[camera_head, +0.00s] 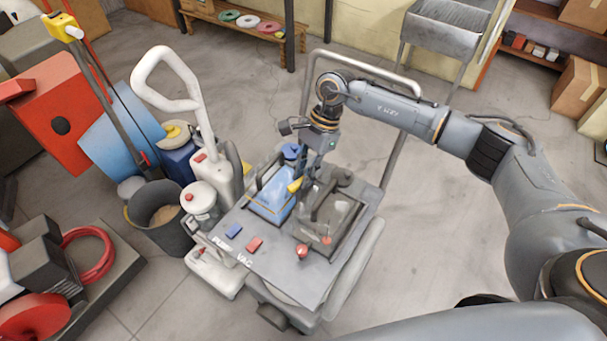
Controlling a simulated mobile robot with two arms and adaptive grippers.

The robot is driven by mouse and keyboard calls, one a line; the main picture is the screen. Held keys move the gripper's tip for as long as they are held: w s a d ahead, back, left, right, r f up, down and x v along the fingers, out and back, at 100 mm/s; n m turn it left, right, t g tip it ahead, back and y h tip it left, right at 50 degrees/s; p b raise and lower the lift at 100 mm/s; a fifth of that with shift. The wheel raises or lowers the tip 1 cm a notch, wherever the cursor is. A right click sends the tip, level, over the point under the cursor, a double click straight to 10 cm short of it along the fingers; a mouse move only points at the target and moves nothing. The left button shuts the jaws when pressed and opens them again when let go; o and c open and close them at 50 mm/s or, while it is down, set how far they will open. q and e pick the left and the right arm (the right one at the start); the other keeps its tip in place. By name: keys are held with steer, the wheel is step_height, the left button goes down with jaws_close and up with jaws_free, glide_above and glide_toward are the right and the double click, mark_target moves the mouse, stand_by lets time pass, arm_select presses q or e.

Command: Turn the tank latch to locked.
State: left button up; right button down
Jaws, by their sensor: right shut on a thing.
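The cleaning machine (284,282) stands in the middle, with a blue clear-topped tank (268,205) on the left and a dark tank (335,218) on the right. The small yellow tank latch (295,186) sits at the upper part of the machine between the tanks. My right gripper (307,180) reaches down from above right and is shut on the latch. The fingers partly hide the latch, so its exact angle and any lock marking cannot be read. My left gripper is not in view.
A blue switch (233,230) and a red switch (254,244) sit on the machine's front panel. A metal push handle (362,66) rises behind. A white looped-handle machine (202,130) and a dark bucket (157,222) crowd the left. Floor is clear at lower right of the machine.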

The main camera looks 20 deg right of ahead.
steer(key=m, duration=0.1)
steer(key=m+t+b, duration=0.1)
steer(key=m+b, duration=0.1)
steer(key=shift+s+d+f+m, duration=0.1)
steer(key=shift+s+f+m, duration=0.15)
steer(key=shift+m, duration=0.15)
steer(key=m+t+b, duration=0.2)
steer(key=m, duration=0.1)
steer(key=shift+s+m, duration=0.1)
steer(key=shift+m, duration=0.2)
steer(key=shift+s+a+r+m+t+h+b, duration=0.1)
steer(key=shift+m+t+h+b, duration=0.2)
steer(key=shift+m+b, duration=0.8)
steer(key=shift+s+a+r+m+t+h+b, duration=0.15)
steer(key=shift+m+t+b, duration=0.4)
steer(key=shift+m, duration=0.9)
steer(key=shift+s+d+f+m+t+h+b, duration=0.1)
steer(key=shift+m+t+h+b, duration=0.15)
steer(key=shift+m+b, duration=0.9)
steer(key=c, duration=1.3)
jaws_free()
steer(key=v, duration=1.2)
steer(key=shift+a+r, duration=0.1)
